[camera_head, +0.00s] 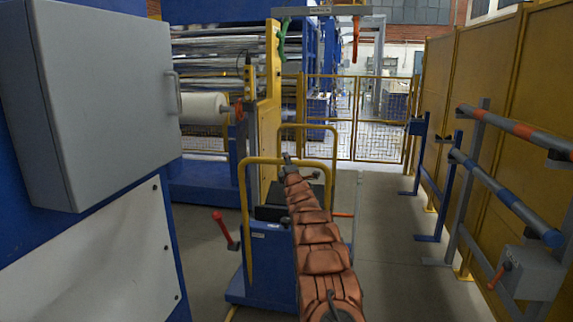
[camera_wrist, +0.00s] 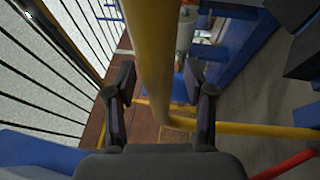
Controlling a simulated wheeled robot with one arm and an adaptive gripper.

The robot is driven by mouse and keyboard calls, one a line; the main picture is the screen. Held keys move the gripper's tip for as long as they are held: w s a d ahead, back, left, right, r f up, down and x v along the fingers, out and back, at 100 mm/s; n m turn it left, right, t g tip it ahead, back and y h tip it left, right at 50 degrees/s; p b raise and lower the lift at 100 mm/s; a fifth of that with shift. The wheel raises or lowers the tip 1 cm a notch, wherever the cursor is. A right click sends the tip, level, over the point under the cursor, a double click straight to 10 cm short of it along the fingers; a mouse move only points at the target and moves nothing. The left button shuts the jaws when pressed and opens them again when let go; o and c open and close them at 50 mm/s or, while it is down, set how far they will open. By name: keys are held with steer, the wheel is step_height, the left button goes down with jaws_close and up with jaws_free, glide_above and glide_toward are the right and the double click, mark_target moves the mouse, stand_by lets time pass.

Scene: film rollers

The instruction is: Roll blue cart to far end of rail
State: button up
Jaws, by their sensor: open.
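The blue cart (camera_head: 268,262) stands on the floor at the centre of the head view, with yellow tube handles (camera_head: 249,215) and a yellow mast (camera_head: 272,100) behind it. My arm reaches forward over the cart, and my gripper (camera_head: 287,160) is small near the far yellow hoop. In the wrist view my gripper (camera_wrist: 160,78) is open, with a finger on each side of a yellow bar (camera_wrist: 150,60). I cannot tell whether either finger touches the bar. I cannot clearly make out the rail. My arm hides part of the cart's right side.
A grey cabinet (camera_head: 105,95) stands close on the left. A yellow mesh fence (camera_head: 345,118) closes the back. Roller stands (camera_head: 490,180) line the right wall. A red-handled lever (camera_head: 222,222) sticks up left of the cart. Grey floor is clear to the right of it.

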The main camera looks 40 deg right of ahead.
jaws_close()
stand_by(0.4)
